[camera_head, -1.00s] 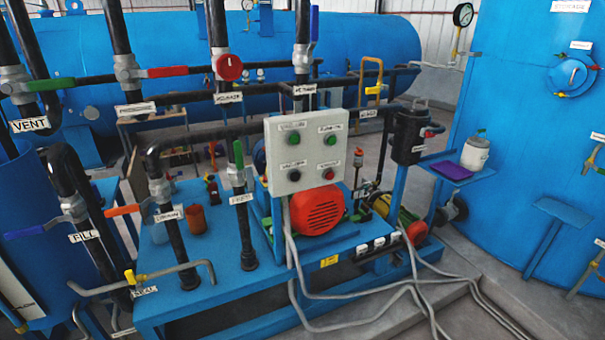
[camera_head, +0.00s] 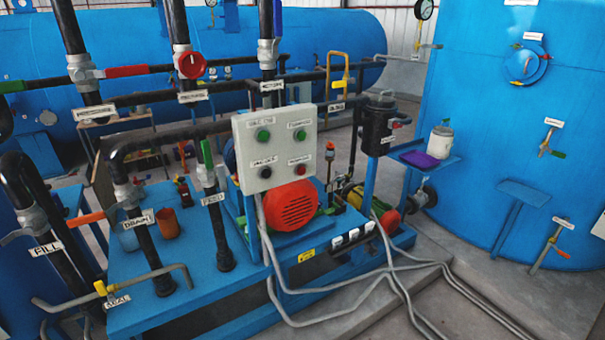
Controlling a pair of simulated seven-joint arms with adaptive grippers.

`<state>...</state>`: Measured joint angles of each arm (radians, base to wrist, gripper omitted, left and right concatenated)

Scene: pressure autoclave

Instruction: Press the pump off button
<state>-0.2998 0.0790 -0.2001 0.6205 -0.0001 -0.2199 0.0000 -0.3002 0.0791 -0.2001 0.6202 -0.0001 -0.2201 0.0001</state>
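A pale grey control box (camera_head: 282,151) stands above the blue pump skid, near the middle of the view. Its face has a green button at upper left (camera_head: 263,135), a green button at upper right (camera_head: 300,134), a black button at lower left (camera_head: 265,172) and a red button at lower right (camera_head: 300,170). Each button has a small white label above it, too blurred to read surely. Nothing covers the buttons. Neither of my grippers is in view.
A red motor cover (camera_head: 290,207) sits below the box. Upright pipes with valve handles, such as the green one (camera_head: 207,158), stand to its left. Grey cables (camera_head: 345,282) run over the floor. A shelf (camera_head: 407,148) with a white bottle (camera_head: 440,142) juts from the blue tank (camera_head: 500,90).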

